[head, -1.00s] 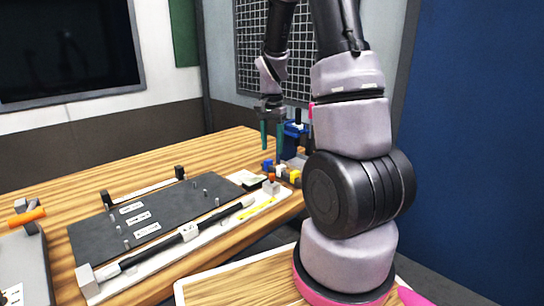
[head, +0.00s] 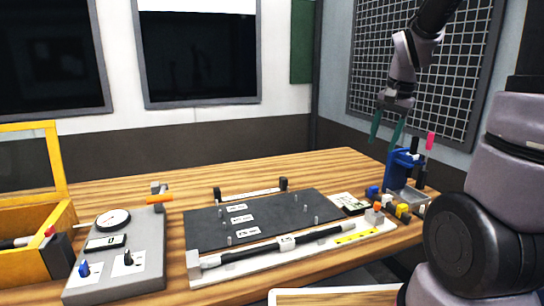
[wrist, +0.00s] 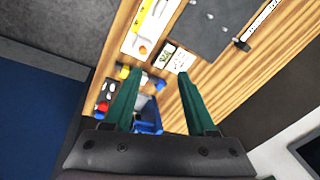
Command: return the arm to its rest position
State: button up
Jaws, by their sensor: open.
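My gripper (head: 387,128) hangs above the right end of the wooden table in the head view. Its two green fingers point down and stand apart, with nothing between them. In the wrist view the green fingers (wrist: 160,98) are spread wide over the table edge, and a blue holder shows beyond and between them. My arm rises at the right of the head view and bends over toward the table.
Below and right of my gripper stands a blue holder (head: 403,163) with dark-handled tools. A dark plate (head: 265,222) with pegs, a white rail (head: 215,274) with a black rod, a grey gauge box (head: 150,262) and a yellow-framed case (head: 62,225) occupy the table. A wire grid panel (head: 440,90) stands behind.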

jog(key=s+a+r+n+t, duration=0.2)
jog(key=s+a+r, duration=0.1)
jog(key=s+r, duration=0.3)
jog(key=s+a+r+n+t+y, duration=0.1)
jog(key=s+a+r+n+t, duration=0.1)
jog(key=s+r, duration=0.3)
jog(key=s+a, duration=0.1)
jog(key=s, duration=0.2)
jog(key=shift+r+n+t, duration=0.3)
jog(key=shift+r+t, duration=0.1)
